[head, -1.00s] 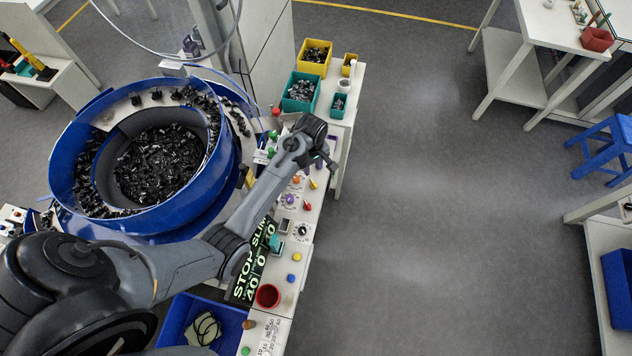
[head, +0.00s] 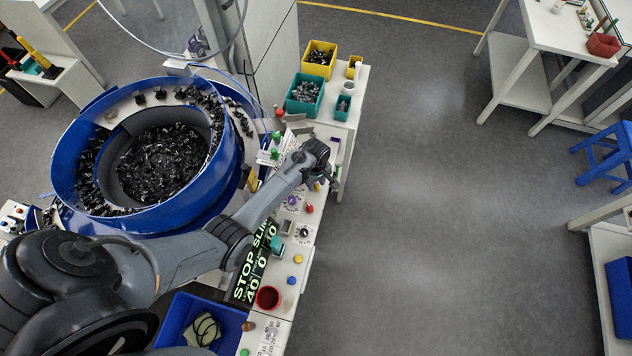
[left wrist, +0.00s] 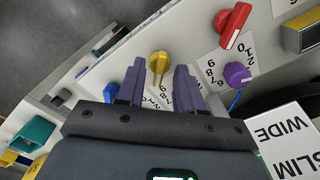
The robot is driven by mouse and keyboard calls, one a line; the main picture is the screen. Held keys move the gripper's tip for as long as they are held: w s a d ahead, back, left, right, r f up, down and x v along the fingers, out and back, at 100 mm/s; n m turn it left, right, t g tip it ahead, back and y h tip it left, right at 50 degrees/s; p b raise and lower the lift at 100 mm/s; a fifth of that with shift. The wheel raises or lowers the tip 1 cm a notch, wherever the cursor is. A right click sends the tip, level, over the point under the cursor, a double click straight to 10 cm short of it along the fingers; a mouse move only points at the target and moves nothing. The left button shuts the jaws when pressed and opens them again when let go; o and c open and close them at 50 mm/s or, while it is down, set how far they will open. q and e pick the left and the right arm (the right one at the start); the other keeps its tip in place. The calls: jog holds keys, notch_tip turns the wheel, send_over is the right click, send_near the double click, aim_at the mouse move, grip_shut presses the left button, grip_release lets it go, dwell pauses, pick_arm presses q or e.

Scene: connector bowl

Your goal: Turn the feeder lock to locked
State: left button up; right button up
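My left gripper (head: 326,179) is over the control strip beside the blue feeder bowl (head: 170,208). In the left wrist view, its two fingers (left wrist: 158,82) are open, with a yellow knob (left wrist: 158,63) showing between them; I see clear gaps on both sides of it. A red lever knob (left wrist: 232,22) and a purple knob (left wrist: 238,74) sit to the right of the fingers, near number cards. No label naming the feeder lock is legible, so I cannot tell which control it is. My right gripper is not in view.
A SLIM/WIDE card (left wrist: 293,143) is near the gripper in the wrist view. Yellow (head: 318,60) and teal (head: 304,94) bins stand at the bench's far end. A red cup (head: 268,298) and a blue tray (head: 203,322) are nearer. The floor right of the bench is clear.

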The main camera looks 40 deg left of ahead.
pick_arm(q)
grip_shut()
dwell(0.5)
jog(key=m+p, duration=0.1)
jog(key=m, duration=0.1)
jog(key=shift+r+m+p, duration=0.15)
jog(key=shift+m+p, duration=0.25)
jog(key=m+p, duration=0.1)
jog(key=m, duration=0.3)
jog(key=shift+p, duration=0.4)
jog(key=m+p, duration=0.1)
jog(key=m, duration=0.4)
jog(key=shift+m, duration=0.4)
jog(key=m, duration=0.3)
jog(key=shift+m, duration=1.1)
